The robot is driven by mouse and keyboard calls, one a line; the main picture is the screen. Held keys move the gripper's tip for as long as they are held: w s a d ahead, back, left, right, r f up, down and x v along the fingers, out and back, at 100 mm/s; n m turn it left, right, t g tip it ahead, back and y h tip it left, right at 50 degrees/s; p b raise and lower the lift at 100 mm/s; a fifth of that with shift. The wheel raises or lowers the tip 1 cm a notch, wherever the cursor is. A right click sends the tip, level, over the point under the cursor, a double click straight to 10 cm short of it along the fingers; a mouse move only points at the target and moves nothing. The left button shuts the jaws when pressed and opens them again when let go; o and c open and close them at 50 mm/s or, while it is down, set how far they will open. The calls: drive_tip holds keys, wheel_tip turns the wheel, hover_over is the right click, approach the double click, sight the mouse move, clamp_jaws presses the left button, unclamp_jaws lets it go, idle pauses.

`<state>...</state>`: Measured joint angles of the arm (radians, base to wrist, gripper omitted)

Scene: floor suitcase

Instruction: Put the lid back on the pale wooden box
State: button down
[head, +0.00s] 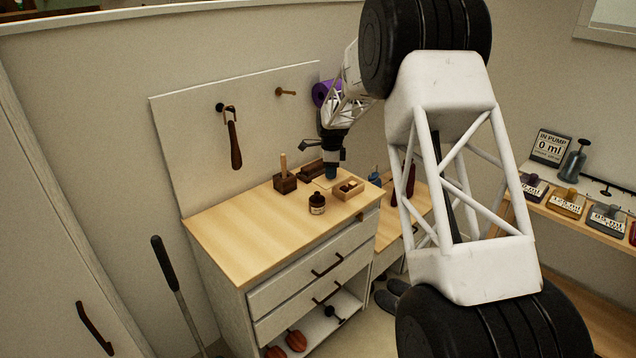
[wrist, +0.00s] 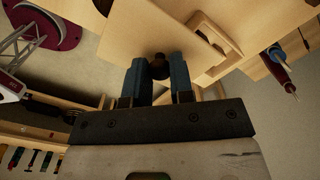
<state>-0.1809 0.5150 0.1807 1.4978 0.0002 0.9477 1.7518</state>
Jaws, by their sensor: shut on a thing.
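The pale wooden box (head: 346,194) stands open near the right end of the cabinet top, with small things inside in the head view. Its open frame also shows in the wrist view (wrist: 206,27). The pale lid (head: 321,183) is a flat panel just left of and behind the box. My gripper (head: 331,176) points down over the lid. In the wrist view the blue fingers of my gripper (wrist: 159,72) are shut on the lid's dark round knob (wrist: 160,68). I cannot tell whether the lid touches the cabinet top.
A dark wooden block (head: 311,169) lies behind. The top's front left is clear. A pegboard panel (head: 190,140) rises behind.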

drive_tip(key=w+d, duration=0.7)
drive_tip(key=shift+w+r, duration=0.25)
drive_tip(key=shift+r, duration=0.05)
drive_tip(key=shift+f, duration=0.1)
drive_tip(key=shift+f, duration=3.1)
drive_tip(key=shift+f, duration=0.2)
idle(0.8)
drive_tip(key=shift+c, duration=2.2)
unclamp_jaws()
drive_tip(key=shift+r, duration=0.15)
wheel_tip(320, 180, up, 7)
